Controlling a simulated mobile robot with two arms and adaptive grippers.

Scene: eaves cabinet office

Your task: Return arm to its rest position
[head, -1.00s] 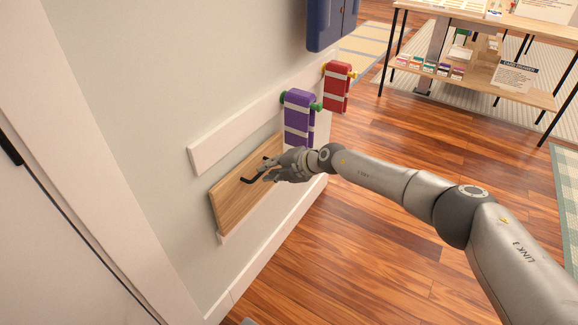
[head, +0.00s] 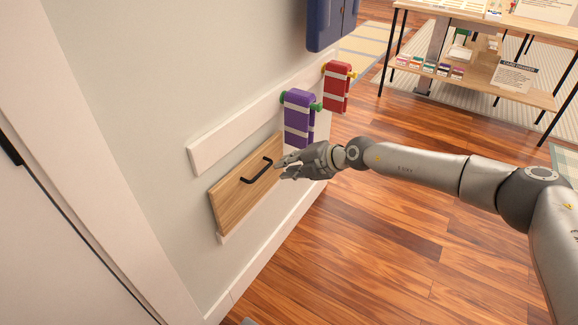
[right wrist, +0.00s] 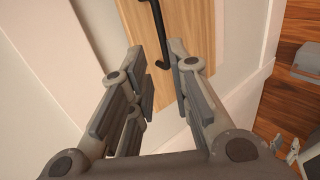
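My right gripper (head: 283,168) is open and empty, just to the right of the black handle (head: 257,171) on a wooden drawer front (head: 228,196) low in the wall. In the right wrist view the gripper's two fingers (right wrist: 157,65) stand apart, with the handle (right wrist: 160,40) beyond them and nothing between the pads. The wooden front also shows in the right wrist view (right wrist: 205,30). It looks flush or nearly flush with the wall. My left gripper is not in view.
A blue box (head: 327,22) is on the wall higher up. A wooden shelf table (head: 480,70) stands at the back right. The wood floor (head: 370,240) is clear.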

